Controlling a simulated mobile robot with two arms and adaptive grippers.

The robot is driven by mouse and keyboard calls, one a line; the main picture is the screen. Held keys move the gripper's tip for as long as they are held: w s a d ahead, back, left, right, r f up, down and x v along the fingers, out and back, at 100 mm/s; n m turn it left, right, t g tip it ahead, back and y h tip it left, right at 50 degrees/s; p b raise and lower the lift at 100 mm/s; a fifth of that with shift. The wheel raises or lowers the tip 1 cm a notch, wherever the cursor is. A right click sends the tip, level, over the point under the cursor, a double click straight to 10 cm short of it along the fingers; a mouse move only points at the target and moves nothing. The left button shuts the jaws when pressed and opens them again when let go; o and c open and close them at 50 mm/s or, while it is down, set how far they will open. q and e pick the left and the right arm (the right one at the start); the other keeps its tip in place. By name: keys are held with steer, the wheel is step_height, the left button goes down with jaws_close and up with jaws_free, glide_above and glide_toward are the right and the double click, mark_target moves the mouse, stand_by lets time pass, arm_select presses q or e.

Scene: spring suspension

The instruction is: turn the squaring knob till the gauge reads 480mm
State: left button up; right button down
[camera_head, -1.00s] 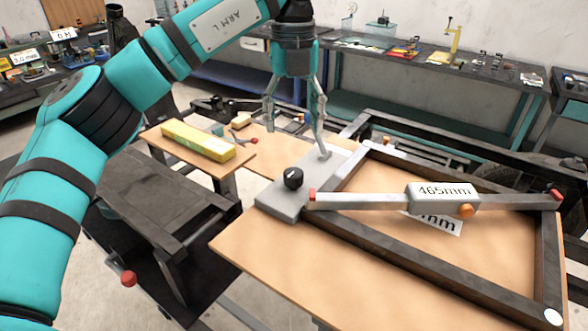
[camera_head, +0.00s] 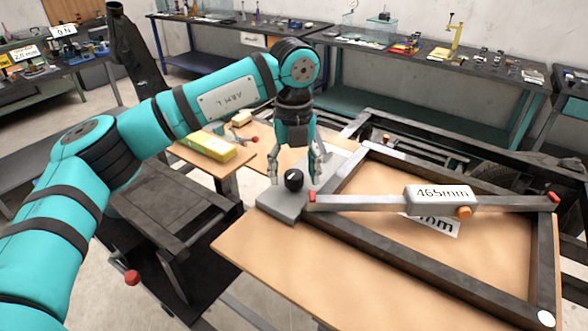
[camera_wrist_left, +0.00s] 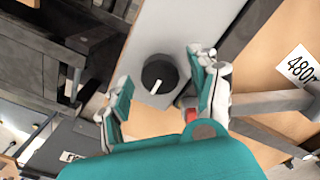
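The squaring knob (camera_head: 293,180) is round and black, on a grey base block (camera_head: 280,205). In the left wrist view the knob (camera_wrist_left: 160,75) shows a white pointer line. The gauge (camera_head: 437,193) is a white box on a bar across the dark frame and reads 465mm. A card on the board, partly hidden by the gauge in the head view (camera_head: 445,227), reads 480 in the wrist view (camera_wrist_left: 300,66). My left gripper (camera_head: 295,182) is open, its fingers either side of the knob; contact is not visible. In the wrist view the gripper (camera_wrist_left: 158,92) also shows open. My right gripper is not in view.
The dark rectangular frame (camera_head: 420,255) lies on a wooden table (camera_head: 275,255). A yellow box (camera_head: 211,146) stands on a board behind. Workbenches line the back wall.

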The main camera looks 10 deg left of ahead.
arm_select(q)
steer(key=c, duration=1.1)
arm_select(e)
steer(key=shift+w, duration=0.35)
arm_select(q)
steer(key=shift+m, duration=0.4)
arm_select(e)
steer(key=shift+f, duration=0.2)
